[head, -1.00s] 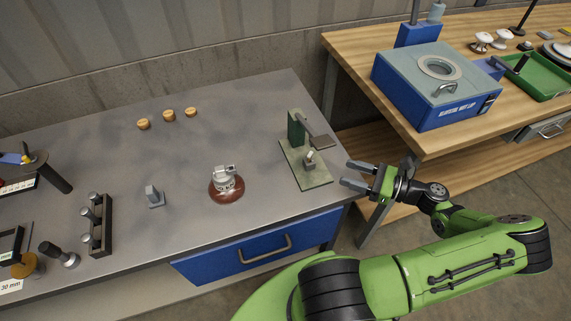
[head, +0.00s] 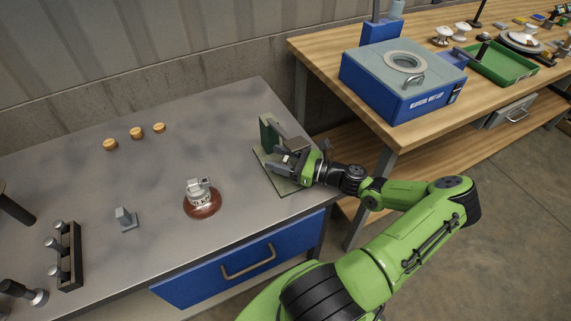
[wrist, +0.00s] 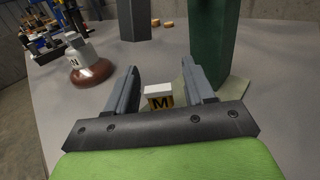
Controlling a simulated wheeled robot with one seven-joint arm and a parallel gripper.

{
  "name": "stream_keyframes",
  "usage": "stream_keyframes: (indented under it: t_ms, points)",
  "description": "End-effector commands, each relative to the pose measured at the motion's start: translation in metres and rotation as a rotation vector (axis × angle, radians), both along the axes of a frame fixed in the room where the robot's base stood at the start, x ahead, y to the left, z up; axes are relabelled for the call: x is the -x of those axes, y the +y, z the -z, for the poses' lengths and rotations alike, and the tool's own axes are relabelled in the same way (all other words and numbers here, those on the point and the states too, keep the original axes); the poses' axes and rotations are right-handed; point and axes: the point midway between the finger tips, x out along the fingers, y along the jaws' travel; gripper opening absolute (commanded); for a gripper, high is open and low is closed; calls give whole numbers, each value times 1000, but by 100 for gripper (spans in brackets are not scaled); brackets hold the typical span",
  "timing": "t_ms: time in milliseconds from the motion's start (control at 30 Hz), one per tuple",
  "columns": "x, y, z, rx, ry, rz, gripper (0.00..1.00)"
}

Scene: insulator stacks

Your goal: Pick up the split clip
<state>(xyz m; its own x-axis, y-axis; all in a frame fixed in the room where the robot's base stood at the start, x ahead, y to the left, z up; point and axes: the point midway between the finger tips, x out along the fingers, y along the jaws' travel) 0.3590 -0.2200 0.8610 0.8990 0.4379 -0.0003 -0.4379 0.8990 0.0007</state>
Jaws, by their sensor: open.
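A small pale block with a yellow label marked M (wrist: 158,98), which I take to be the split clip, shows between my fingers in the wrist view. It stands at the green fixture (head: 270,185); its lower part is hidden by my gripper's body. My gripper (wrist: 158,76) is open, with one finger on each side of the block and no clear contact. In the head view my gripper (head: 284,161) is low over the fixture's plate and covers most of the block.
The fixture's green post (wrist: 212,45) rises close by my right finger in the wrist view. A brown insulator with a metal cap (head: 201,205) stands left of the fixture. A small grey piece (head: 126,219), a dark rack (head: 70,255) and three tan discs (head: 136,133) are further off.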

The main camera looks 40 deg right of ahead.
Motion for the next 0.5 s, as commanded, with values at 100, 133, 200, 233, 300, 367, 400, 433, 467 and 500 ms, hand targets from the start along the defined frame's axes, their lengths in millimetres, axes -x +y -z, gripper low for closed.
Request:
stream_keyframes:
  t_ms: [100, 133, 200, 233, 300, 367, 400, 433, 467, 500]
  points:
    - [-1, 0, -1, 0, 0, 1, 53]
    - [-1, 0, -1, 0, 0, 1, 53]
    - [-1, 0, -1, 0, 0, 1, 50]
    - [0, 0, -1, 0, 0, 1, 46]
    - [0, 0, -1, 0, 1, 1, 35]
    - [0, 0, -1, 0, 1, 0, 26]
    - [0, 0, -1, 0, 1, 0, 20]
    - [0, 0, -1, 0, 1, 0, 15]
    - [0, 0, -1, 0, 1, 0, 10]
    - [0, 0, -1, 0, 1, 0, 4]
